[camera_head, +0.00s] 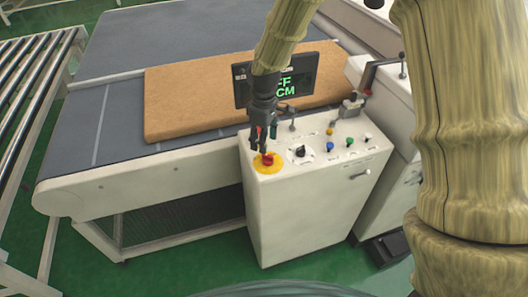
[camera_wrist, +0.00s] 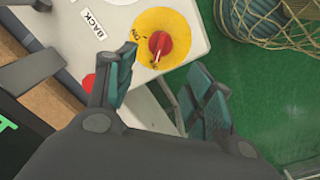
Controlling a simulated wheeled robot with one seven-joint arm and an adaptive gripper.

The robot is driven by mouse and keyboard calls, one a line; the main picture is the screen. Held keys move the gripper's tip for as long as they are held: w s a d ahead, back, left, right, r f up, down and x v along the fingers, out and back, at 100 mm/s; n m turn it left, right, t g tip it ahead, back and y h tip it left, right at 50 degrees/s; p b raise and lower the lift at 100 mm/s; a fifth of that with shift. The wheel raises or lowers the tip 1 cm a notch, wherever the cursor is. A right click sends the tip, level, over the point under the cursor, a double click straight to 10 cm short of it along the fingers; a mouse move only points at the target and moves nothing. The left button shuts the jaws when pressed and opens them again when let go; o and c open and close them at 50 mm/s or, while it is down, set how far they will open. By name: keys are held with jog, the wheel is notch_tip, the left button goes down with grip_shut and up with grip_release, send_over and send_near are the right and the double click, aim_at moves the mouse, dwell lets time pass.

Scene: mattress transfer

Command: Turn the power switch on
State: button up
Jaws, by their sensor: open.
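A white control box (camera_head: 300,205) carries the controls on its sloped top. A red knob (camera_head: 267,159) sits on a yellow disc at the left of that top; it also shows in the wrist view (camera_wrist: 160,42). A black rotary knob (camera_head: 300,151) is to its right. My gripper (camera_head: 264,140) is open and empty, pointing down close over the red knob. In the wrist view its teal fingertips (camera_wrist: 160,78) are apart, near the yellow disc's lower edge; contact cannot be told.
Blue, green and yellow buttons (camera_head: 330,146) are further right on the panel. A display (camera_head: 298,85) with green text, partly hidden by my arm, stands behind. A brown mattress (camera_head: 190,95) lies on the grey conveyor (camera_head: 75,135). Green floor is clear in front.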

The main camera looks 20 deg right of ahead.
aim_at(268, 159)
jog(key=f, duration=0.2)
jog(key=f+p, duration=0.1)
jog(key=shift+w+f, duration=0.35)
jog(key=shift+w, duration=0.05)
jog(key=shift+s+f, duration=0.3)
jog(key=shift+f, duration=0.35)
jog(key=shift+w+f+p, duration=0.2)
jog(key=shift+f+p, duration=0.35)
jog(key=shift+f, duration=0.65)
jog(key=shift+s+f, duration=0.15)
jog(key=shift+f, duration=0.1)
jog(key=c, duration=1)
